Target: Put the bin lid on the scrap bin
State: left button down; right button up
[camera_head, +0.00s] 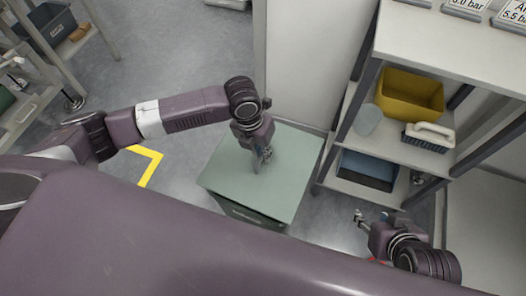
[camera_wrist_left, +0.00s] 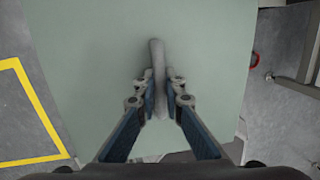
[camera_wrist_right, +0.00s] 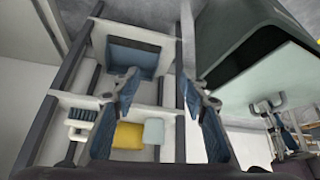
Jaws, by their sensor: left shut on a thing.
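The bin lid (camera_head: 225,175) is a pale grey-green square panel with a raised bar handle (camera_wrist_left: 158,75) at its middle. It lies over the top of the scrap bin (camera_head: 250,216), whose dark front shows below the lid's near edge. My left gripper (camera_head: 263,158) is shut on the handle. It also shows in the left wrist view (camera_wrist_left: 160,97). My right gripper (camera_head: 362,218) is open and empty, to the right of the bin. It also shows in the right wrist view (camera_wrist_right: 165,90).
A shelf rack (camera_head: 450,55) stands right of the bin, holding a yellow bin (camera_head: 410,92), a white-handled brush (camera_head: 430,133) and a blue tray (camera_head: 367,168). A pale wall panel (camera_head: 300,75) is behind the bin. Yellow floor tape (camera_head: 150,165) marks clear floor on the left.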

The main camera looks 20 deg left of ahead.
aim_at(263, 163)
pick_arm(q)
jog(key=shift+f+b, duration=0.65)
jog(key=shift+b, duration=0.1)
jog(key=shift+f+b, duration=0.45)
jog(key=shift+b, duration=0.05)
pick_arm(e)
jog(key=w+a+r+t+y, duration=0.2)
jog(key=w+a+r+t, duration=0.2)
jog(key=w+r+t, duration=0.45)
pick_arm(q)
jog(key=shift+f+b, duration=0.95)
jog(key=shift+b, duration=0.15)
jog(key=shift+f+b, duration=0.35)
jog(key=shift+b, duration=0.1)
jog(key=shift+f, duration=0.65)
pick_arm(e)
jog(key=w+a+r+t+y, duration=0.2)
jog(key=r+t, duration=0.4)
jog(key=r, duration=1.1)
jog(key=shift+w+a+n+y, duration=0.2)
jog(key=shift+w+n+y, duration=0.15)
jog(key=shift+w, duration=0.25)
